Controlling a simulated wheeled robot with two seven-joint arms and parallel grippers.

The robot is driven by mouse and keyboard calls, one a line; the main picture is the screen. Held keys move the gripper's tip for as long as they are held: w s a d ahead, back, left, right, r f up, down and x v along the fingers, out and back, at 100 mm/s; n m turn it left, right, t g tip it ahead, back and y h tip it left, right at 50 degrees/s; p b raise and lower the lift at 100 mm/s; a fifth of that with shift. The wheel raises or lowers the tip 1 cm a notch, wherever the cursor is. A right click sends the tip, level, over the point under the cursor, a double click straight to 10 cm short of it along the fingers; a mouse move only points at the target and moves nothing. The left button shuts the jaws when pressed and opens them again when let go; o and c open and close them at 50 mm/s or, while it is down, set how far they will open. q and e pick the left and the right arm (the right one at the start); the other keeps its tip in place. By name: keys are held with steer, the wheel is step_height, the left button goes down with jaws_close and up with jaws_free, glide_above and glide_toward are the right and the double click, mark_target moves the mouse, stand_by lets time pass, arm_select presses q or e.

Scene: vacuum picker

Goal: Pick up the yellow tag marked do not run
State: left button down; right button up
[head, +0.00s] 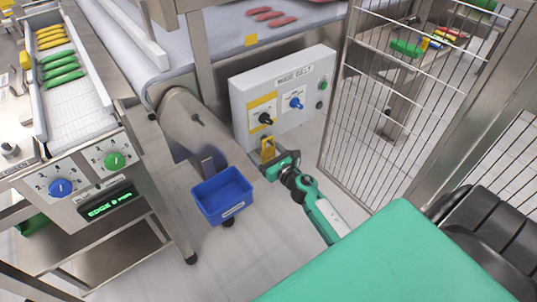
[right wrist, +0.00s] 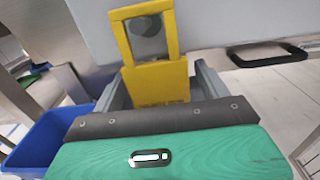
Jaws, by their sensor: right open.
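The yellow tag (head: 267,150) is upright in front of the lower edge of the grey control box (head: 300,88). In the right wrist view the tag (right wrist: 158,84) is a yellow plate with a rectangular opening at its top, and a round grey shape shows through the opening. No writing on it is legible. My right gripper (head: 273,162) is open, with its two fingers (right wrist: 160,88) on either side of the tag's lower part. I cannot tell whether the fingers touch it. My left gripper is not in view.
A blue bin (head: 222,196) stands left of my right gripper. A wire cage door (head: 400,85) is on the right. The control box carries a black knob (head: 265,118) and a blue knob (head: 296,103). A conveyor (head: 225,38) runs behind. A machine panel (head: 88,183) is at left.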

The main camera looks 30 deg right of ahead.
steer(key=c, duration=1.1)
steer(key=shift+r, duration=0.2)
